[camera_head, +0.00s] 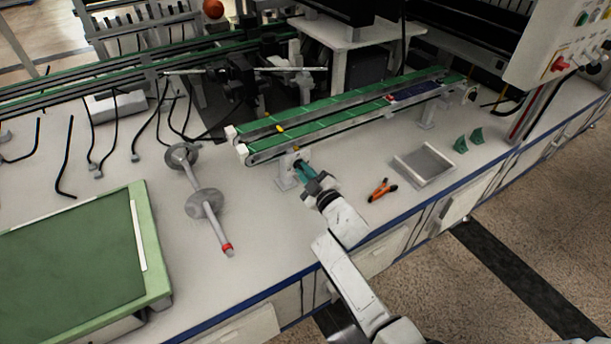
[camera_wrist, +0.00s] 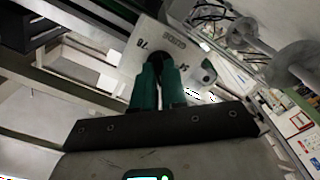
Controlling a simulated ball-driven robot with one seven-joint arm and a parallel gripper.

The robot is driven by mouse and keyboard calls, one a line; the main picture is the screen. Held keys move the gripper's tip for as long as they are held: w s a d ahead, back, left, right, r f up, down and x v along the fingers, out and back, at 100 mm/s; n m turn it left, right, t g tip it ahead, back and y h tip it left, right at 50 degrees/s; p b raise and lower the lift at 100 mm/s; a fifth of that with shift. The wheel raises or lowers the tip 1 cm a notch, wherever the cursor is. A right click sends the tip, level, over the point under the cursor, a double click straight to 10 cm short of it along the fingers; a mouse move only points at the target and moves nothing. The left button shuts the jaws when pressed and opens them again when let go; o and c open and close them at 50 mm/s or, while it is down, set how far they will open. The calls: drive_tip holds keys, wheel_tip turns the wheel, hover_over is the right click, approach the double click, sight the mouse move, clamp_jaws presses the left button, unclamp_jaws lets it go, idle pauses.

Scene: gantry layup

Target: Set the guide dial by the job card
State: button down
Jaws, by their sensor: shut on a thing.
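The guide dial has a pale plate (camera_wrist: 148,47) marked "GUIDE" and some numbers, seen upside down in the wrist view. Its dark round knob (camera_wrist: 160,61) is between the teal fingertips of my gripper (camera_wrist: 158,82), which is shut on it. In the head view my gripper (camera_head: 303,169) reaches to the near-left end of the green-belted conveyor (camera_head: 330,112), at a white block (camera_head: 287,178) below it. The fingers hide most of the knob, and I cannot read its pointer. I cannot make out a job card with readable writing.
Orange-handled pliers (camera_head: 381,189) and a grey tray (camera_head: 424,165) lie right of my arm, with two green brackets (camera_head: 468,140) beyond. A shaft with discs (camera_head: 205,203) lies left. A green-framed board (camera_head: 75,265) fills the front left.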

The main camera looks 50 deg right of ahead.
drive_tip(key=n+b, duration=0.2)
drive_tip(key=n, duration=0.5)
drive_tip(key=shift+f+b, duration=0.1)
drive_tip(key=shift+b, duration=0.2)
drive_tip(key=n+b, duration=0.1)
drive_tip(key=n, duration=0.5)
drive_tip(key=shift+b, duration=0.3)
drive_tip(key=shift+n, duration=0.5)
drive_tip(key=c, duration=1.2)
unclamp_jaws()
drive_tip(key=v, duration=1)
drive_tip(key=shift+s+a+p, duration=0.15)
drive_tip(key=shift+s+p, duration=0.15)
drive_tip(key=shift+s, duration=0.05)
